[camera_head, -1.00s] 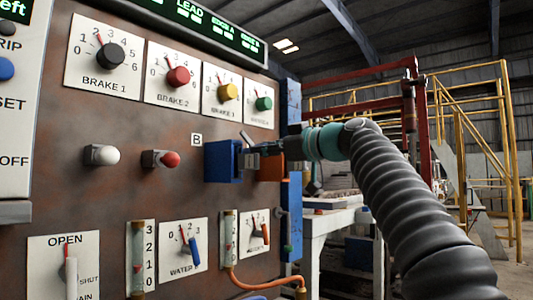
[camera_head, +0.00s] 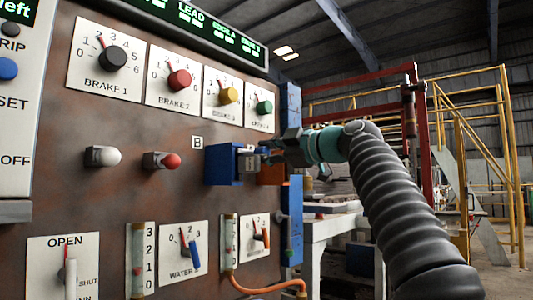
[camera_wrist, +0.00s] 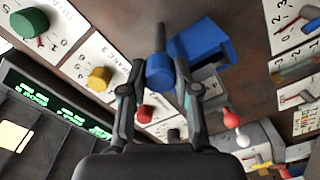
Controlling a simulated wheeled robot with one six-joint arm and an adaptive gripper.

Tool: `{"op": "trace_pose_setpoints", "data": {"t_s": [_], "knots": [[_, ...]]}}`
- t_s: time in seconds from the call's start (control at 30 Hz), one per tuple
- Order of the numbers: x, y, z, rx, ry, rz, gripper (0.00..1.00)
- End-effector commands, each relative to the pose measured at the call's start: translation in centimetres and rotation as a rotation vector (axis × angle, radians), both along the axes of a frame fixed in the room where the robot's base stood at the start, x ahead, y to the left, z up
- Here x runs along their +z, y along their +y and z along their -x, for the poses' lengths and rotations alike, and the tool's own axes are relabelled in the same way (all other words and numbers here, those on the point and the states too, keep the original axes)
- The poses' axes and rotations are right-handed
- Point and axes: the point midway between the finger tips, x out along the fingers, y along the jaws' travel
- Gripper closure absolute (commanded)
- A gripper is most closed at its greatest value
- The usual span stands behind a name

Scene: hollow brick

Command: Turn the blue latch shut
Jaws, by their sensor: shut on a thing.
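My gripper (camera_head: 272,150) is at the blue box (camera_head: 222,165) marked B on the rusty panel. In the wrist view the two fingers (camera_wrist: 160,84) are closed on either side of the blue latch knob (camera_wrist: 160,72). A dark bar sticks out from the knob, toward the top of the picture. The blue box (camera_wrist: 205,42) also shows in the wrist view, just right of the knob. In the head view the gripper hides the knob, and a grey piece (camera_head: 250,161) shows at the box's right side.
An orange block (camera_head: 271,174) is under the gripper. White (camera_head: 103,156) and red (camera_head: 168,160) push knobs stick out left of the box. Coloured dials, such as the green one (camera_head: 264,107), are above. Water (camera_head: 193,250) and other levers are below. Open space lies right of my arm.

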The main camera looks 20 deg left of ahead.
Motion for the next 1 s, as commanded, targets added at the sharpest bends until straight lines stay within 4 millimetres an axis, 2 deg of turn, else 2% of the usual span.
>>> {"op": "trace_pose_setpoints", "data": {"t_s": [0.47, 0.5, 0.57, 0.6, 1.0], "knots": [[0.09, 0.04, 0.06, 0.001, -0.013, 0.003, 1.00], [0.09, 0.05, 0.06, 0.001, -0.013, 0.003, 0.62], [0.09, 0.03, 0.05, 0.001, -0.012, 0.003, 0.47], [0.08, 0.02, 0.04, 0.000, -0.012, 0.003, 0.44], [0.05, -0.34, 0.04, -0.001, -0.009, 0.004, 0.44]]}}
